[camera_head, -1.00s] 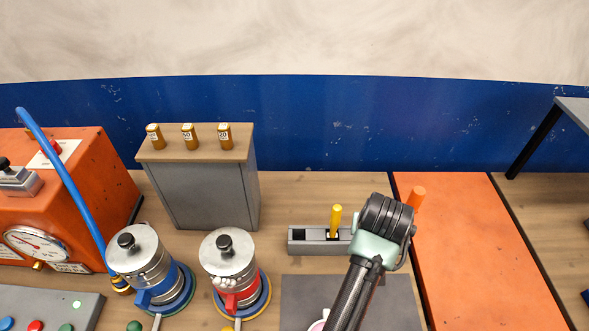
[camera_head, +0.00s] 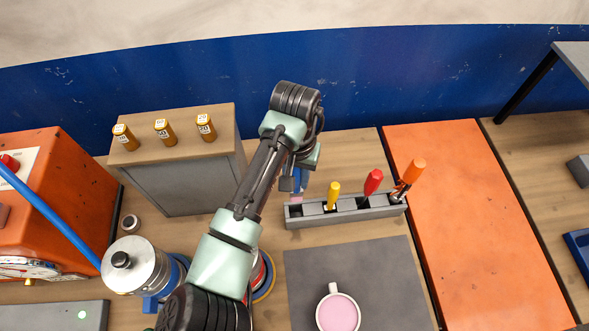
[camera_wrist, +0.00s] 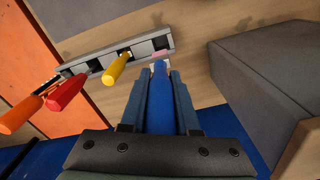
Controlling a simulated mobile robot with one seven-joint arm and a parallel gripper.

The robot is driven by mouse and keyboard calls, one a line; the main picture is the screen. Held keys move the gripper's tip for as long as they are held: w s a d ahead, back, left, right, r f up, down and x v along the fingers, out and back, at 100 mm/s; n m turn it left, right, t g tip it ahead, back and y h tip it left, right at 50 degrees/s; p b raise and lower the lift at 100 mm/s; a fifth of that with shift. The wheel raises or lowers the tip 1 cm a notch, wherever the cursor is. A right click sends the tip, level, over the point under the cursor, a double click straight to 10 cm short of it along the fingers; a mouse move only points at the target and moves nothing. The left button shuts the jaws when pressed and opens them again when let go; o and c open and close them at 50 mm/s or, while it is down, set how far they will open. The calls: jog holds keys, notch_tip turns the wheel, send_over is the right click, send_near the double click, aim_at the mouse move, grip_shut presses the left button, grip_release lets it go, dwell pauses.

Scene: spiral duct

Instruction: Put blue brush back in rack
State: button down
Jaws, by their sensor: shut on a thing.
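The grey rack (camera_head: 298,223) stands on the wooden bench and holds yellow (camera_head: 333,194), red (camera_head: 373,182) and orange (camera_head: 414,171) handled brushes. Its leftmost slot looks empty in the head view. My gripper (camera_head: 299,182) is above that left end. In the wrist view my gripper (camera_wrist: 161,85) is shut on the blue brush (camera_wrist: 161,108), with a finger on each side. The brush's pinkish tip (camera_wrist: 161,54) appears close to the end slot of the rack (camera_wrist: 142,47). I cannot tell whether the tip is inside the slot.
A grey cabinet (camera_head: 180,183) with several small brown bottles on top stands left of the rack. A dark mat (camera_head: 315,270) with a pink-filled mug (camera_head: 338,311) lies in front. An orange panel (camera_head: 470,210) is to the right. Metal pots stand at lower left.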

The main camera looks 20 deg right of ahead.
jog(key=shift+r+p, duration=0.1)
jog(key=shift+p, duration=0.35)
jog(key=shift+f+b, duration=1.95)
jog(key=shift+f, duration=1)
jog(key=shift+p, duration=0.75)
notch_tip(320, 180, down, 7)
jog(key=b, duration=0.4)
jog(key=shift+b, duration=0.4)
dwell(1.3)
jog(key=c, duration=0.6)
grip_release()
notch_tip(320, 180, up, 13)
jog(key=shift+s+a+f+b, duration=0.1)
jog(key=shift+b, duration=0.45)
